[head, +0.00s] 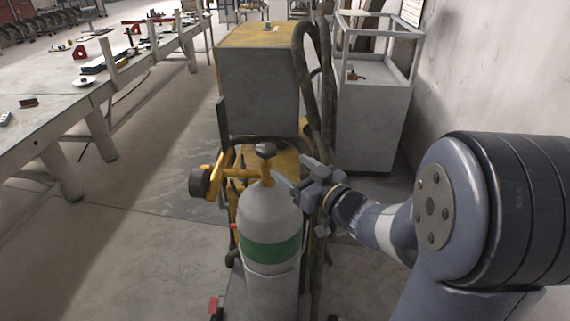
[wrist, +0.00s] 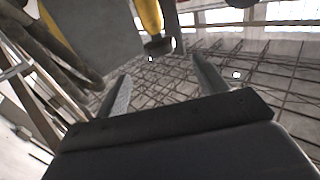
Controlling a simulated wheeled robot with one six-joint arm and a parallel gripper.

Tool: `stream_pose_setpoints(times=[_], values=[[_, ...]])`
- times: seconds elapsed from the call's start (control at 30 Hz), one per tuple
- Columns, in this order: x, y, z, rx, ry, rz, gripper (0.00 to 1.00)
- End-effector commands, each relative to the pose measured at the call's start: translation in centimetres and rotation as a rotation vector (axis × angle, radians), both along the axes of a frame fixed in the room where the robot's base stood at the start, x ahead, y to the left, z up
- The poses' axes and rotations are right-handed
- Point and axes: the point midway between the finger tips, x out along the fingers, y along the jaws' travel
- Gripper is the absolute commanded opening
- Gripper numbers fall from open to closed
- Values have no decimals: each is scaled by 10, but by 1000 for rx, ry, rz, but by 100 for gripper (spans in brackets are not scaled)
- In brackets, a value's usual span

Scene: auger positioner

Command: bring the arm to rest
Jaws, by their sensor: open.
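My gripper (head: 290,177) is at the end of my arm, which reaches in from the right in the head view. It is just right of the top of a grey gas cylinder (head: 268,218) with a green band. In the wrist view the two fingers of my gripper (wrist: 160,90) stand wide apart with nothing between them. From the head view I cannot tell whether a finger touches the cylinder's shoulder or valve.
A yellow valve fitting (head: 232,173) with a black knob (head: 266,150) tops the cylinder. A grey and yellow machine (head: 258,85) with thick hoses (head: 311,75) stands behind. A long workbench (head: 45,125) is at left, a grey cabinet (head: 368,125) at right. Floor between bench and machine is clear.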

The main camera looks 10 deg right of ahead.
Motion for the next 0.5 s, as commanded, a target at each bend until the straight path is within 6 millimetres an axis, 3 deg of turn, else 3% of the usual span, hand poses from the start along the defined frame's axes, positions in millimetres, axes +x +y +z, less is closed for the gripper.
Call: stream_pose_setpoints(times=[0.5], values=[[4, 3, 0, -1, 1, 2, 68]])
